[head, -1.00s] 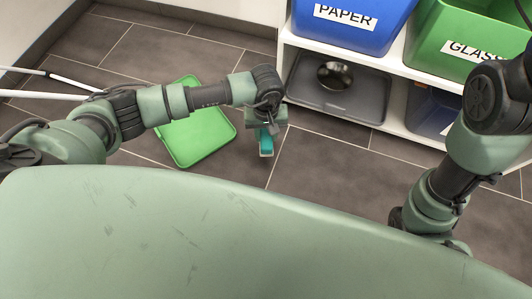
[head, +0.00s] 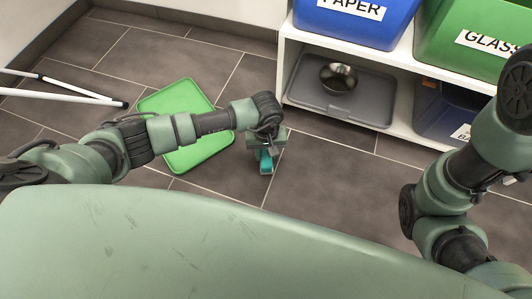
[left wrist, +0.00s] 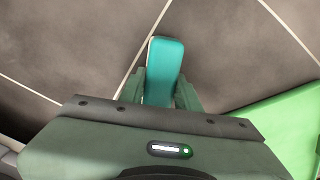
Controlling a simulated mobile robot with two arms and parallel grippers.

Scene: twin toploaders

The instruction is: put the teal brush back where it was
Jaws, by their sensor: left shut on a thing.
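The teal brush (head: 265,163) hangs below my left gripper (head: 266,152), above the dark tiled floor in the head view. In the left wrist view the brush (left wrist: 163,70) is a teal block with a pale edge, held between the fingers of my left gripper (left wrist: 160,92), which is shut on it. The brush's underside is hidden. My right arm comes in at the right of the head view, but its gripper is out of the frame.
A green tray (head: 199,150) lies on the floor behind my left arm. A white shelf (head: 405,99) holds the blue PAPER bin (head: 355,22) and green GLASS bin (head: 480,40); below are a grey tray (head: 375,97) with a metal bowl (head: 338,77) and another bin (head: 447,113). White poles (head: 70,92) lie left.

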